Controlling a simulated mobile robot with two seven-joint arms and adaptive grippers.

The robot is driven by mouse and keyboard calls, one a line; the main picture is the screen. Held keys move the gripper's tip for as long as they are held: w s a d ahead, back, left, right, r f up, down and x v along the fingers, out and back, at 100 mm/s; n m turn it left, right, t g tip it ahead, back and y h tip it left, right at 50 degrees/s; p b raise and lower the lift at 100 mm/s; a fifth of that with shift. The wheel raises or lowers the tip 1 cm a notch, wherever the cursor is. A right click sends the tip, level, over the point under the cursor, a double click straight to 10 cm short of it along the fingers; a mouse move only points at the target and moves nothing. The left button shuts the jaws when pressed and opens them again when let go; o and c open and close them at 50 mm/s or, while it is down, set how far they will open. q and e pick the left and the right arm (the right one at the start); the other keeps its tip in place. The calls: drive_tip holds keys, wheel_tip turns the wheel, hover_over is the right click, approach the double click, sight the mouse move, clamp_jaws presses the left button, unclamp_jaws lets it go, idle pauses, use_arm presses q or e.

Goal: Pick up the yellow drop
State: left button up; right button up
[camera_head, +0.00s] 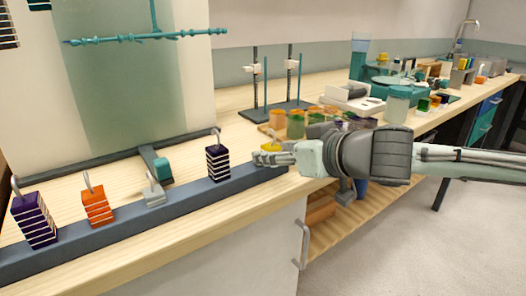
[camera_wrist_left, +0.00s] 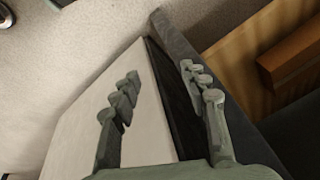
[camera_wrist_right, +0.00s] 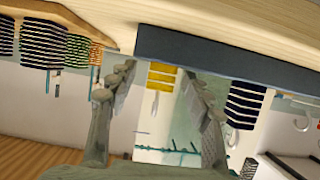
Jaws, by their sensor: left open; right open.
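The yellow drop (camera_head: 271,147) is a small banded weight at the right end of the dark rail (camera_head: 190,200) on the counter. In the head view my right gripper (camera_head: 268,158) covers most of it. In the right wrist view, which is upside down, the yellow drop (camera_wrist_right: 161,77) appears between the two spread fingers of my right gripper (camera_wrist_right: 157,70), with a gap on each side. I cannot tell how deep between the fingers it is. My left gripper (camera_wrist_left: 157,90) is open and empty, away from the rail in the left wrist view.
A dark purple drop (camera_head: 217,164) stands left of the yellow one. Grey (camera_head: 154,194), orange (camera_head: 97,207) and purple (camera_head: 34,222) drops stand further left.

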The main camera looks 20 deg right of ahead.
drive_tip(key=shift+w, duration=0.15)
use_arm(q)
drive_tip(key=shift+w+r, duration=0.15)
drive_tip(key=shift+r, duration=0.15)
use_arm(e)
clamp_jaws()
drive_tip(key=shift+r, duration=0.1)
drive_tip(key=shift+r, duration=0.4)
drive_tip(key=r, duration=0.2)
drive_tip(key=r+p, duration=0.1)
drive_tip(key=shift+a+r, duration=0.2)
drive_tip(key=shift+r, duration=0.2)
use_arm(q)
wheel_tip(320, 180, down, 2)
drive_tip(key=shift+f, duration=0.25)
use_arm(e)
drive_tip(key=w+a+r, duration=0.4)
drive_tip(key=a+r, duration=0.2)
drive_tip(key=a, duration=0.4)
drive_tip(key=shift+a+r, duration=0.15)
drive_tip(key=shift+a, duration=0.1)
